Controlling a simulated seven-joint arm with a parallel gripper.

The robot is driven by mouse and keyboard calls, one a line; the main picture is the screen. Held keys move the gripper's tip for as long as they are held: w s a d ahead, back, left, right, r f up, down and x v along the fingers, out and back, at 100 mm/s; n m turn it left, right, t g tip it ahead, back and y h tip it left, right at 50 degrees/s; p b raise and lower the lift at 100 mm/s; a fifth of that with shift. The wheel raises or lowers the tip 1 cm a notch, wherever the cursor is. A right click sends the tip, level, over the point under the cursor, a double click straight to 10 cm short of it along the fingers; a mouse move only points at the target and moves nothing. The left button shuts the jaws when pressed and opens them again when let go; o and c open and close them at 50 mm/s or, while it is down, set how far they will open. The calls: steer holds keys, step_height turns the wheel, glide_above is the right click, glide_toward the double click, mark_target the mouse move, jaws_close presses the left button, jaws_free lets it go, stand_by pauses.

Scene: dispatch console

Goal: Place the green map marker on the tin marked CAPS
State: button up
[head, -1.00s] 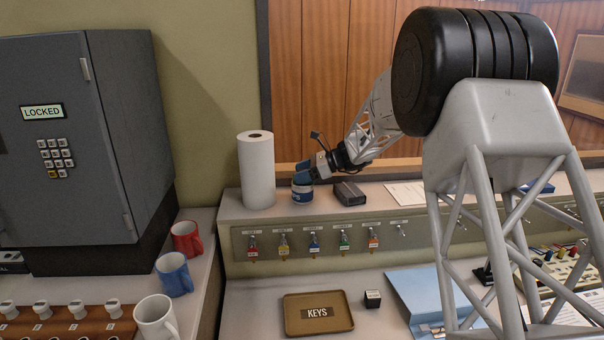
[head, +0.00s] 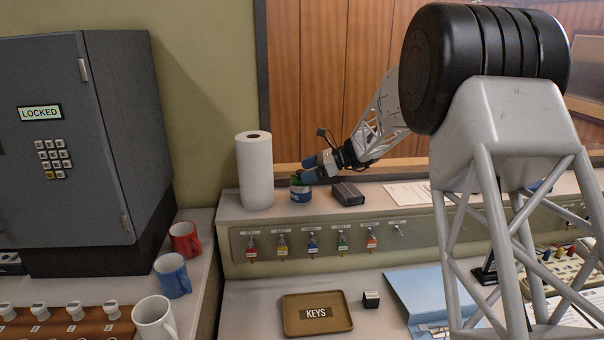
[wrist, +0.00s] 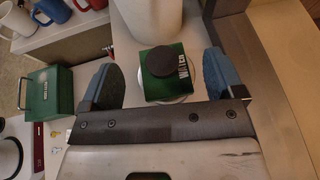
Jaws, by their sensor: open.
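The green map marker (wrist: 166,82), a square block with a dark round knob on top, sits on a pale round rim in the wrist view. In the head view some green (head: 299,180) shows on top of the blue-and-white tin (head: 301,193) on the ledge. The tin's marking is too small to read. My gripper (head: 308,170) is open at the tin's top. In the wrist view its blue fingers (wrist: 160,82) stand on either side of the marker, with gaps visible. Most of the tin is hidden under the marker in that view.
A paper towel roll (head: 255,172) stands just left of the tin. A dark box (head: 347,194) is close on its right. Tagged keys (head: 312,243) hang below the ledge. A KEYS tray (head: 290,328) and mugs (head: 186,238) are lower down.

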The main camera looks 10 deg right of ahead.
steer(key=v, duration=0.9)
steer(key=shift+d+r, duration=0.1)
stand_by(0.6)
steer(key=s+a+r+n+g+h, duration=0.1)
steer(key=s+a+r+n+h, duration=0.15)
steer(key=s, duration=0.55)
steer(key=s+a+r+n+h, duration=0.1)
steer(key=s+n+h, duration=0.15)
steer(key=s, duration=0.65)
steer(key=s+a+r+n+g+h, duration=0.1)
steer(key=s+a+n, duration=0.15)
steer(key=s, duration=0.55)
steer(key=s+d+f+n+h, duration=0.1)
steer(key=s+n, duration=0.3)
steer(key=s, duration=0.6)
steer(key=s+d+f+n+t+h, duration=0.1)
steer(key=s+f+n+h, duration=0.1)
steer(key=s, duration=0.8)
steer(key=s+d+f+n+t+h, duration=0.1)
steer(key=s+n+h, duration=0.3)
steer(key=s, duration=0.6)
steer(key=shift+s+d+f+n+h, duration=0.2)
steer(key=shift+s+f+n+h, duration=0.1)
steer(key=shift+f+n, duration=0.55)
